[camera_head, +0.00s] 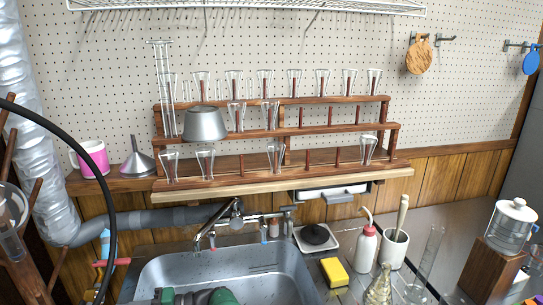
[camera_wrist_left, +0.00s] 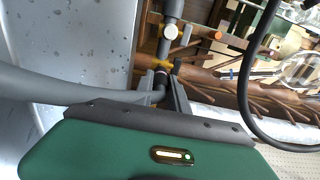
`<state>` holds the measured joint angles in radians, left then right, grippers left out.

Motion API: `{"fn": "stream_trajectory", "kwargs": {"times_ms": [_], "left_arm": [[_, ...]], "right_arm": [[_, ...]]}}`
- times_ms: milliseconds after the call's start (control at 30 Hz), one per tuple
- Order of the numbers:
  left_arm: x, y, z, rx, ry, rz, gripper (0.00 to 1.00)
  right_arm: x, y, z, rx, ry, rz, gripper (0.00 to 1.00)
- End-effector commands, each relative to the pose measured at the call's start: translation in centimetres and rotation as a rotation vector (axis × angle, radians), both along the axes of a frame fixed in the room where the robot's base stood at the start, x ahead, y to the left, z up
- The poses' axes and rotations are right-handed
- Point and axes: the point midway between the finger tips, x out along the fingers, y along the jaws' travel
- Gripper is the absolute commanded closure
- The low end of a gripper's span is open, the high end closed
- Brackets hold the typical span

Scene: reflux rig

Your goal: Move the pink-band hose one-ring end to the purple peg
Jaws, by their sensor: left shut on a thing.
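My left gripper (camera_wrist_left: 168,88) is shut on the end of a thick grey hose (camera_wrist_left: 60,88) in the left wrist view. The hose comes in from the left and bends up between the fingers. A small pale band shows at the gripped end, but its colour and ring count are too small to read. In the head view my left gripper's green body (camera_head: 222,297) shows at the bottom edge, over the sink (camera_head: 270,275); its fingers are hard to make out. I cannot pick out a purple peg in either view. My right gripper is not in view.
A black hose (camera_head: 111,200) arches down the left side. A faucet (camera_head: 228,222) stands behind the sink. A wooden rack (camera_head: 330,158) with several glasses is at the back. A yellow sponge (camera_head: 335,272) and a wash bottle (camera_head: 367,247) stand right of the sink.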

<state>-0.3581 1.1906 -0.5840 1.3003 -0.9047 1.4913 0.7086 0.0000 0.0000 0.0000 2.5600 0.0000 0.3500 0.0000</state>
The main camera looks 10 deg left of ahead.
Motion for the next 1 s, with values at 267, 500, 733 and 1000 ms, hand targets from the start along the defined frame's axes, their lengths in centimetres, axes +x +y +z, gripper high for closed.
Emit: {"fn": "stream_trajectory", "kwargs": {"times_ms": [267,500,733,1000], "left_arm": [[0.3,-1.1,-0.1,-0.001,0.0,0.0,1.0],[0.7,-2.0,-0.1,0.0,0.0,-0.001,1.0],[0.9,-2.8,-0.1,-0.001,-0.001,0.0,1.0],[0.9,-3.0,0.0,-0.001,0.0,0.001,1.0]], "right_arm": [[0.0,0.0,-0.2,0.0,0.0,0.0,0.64],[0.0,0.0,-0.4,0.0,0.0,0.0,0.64],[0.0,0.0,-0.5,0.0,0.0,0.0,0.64],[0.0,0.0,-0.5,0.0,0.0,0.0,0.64]]}}
